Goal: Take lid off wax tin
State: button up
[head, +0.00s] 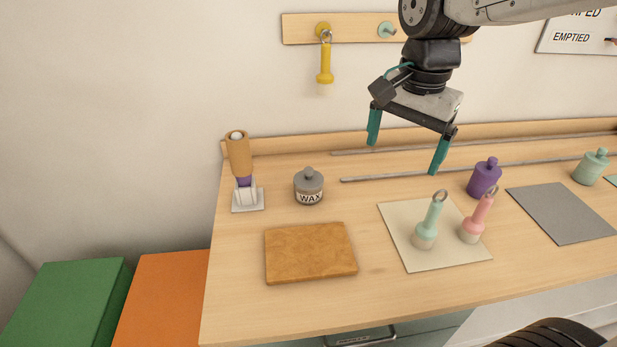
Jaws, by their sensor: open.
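The wax tin (309,195) stands upright on the wooden bench, left of centre in the head view, with a label reading WAX. Its grey lid (309,178) with a round knob sits on top of it. My gripper (404,150) is open and empty, its two teal fingers pointing down. It hangs above the bench, to the right of the tin and apart from it.
A brown board (310,252) lies in front of the tin. A wooden-handled tool (238,158) stands in a holder to its left. A cream mat (410,255) bears green and pink ring-topped tools. A purple jar (484,178) stands right of my gripper. Thin rails (400,176) run along the back.

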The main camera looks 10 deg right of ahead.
jog(key=w+a+f+m, duration=0.3)
jog(key=w+a+m, duration=0.2)
jog(key=w, duration=0.3)
jog(key=m, duration=0.8)
send_over(308, 168)
jog(key=shift+g, duration=0.4)
notch_tip(308, 168, down, 7)
jog(key=shift+d+f, duration=0.1)
jog(key=shift+f, duration=0.05)
notch_tip(308, 168, down, 6)
jog(key=shift+s+f, duration=0.1)
jog(key=shift+f, duration=0.55)
jog(key=c, duration=1)
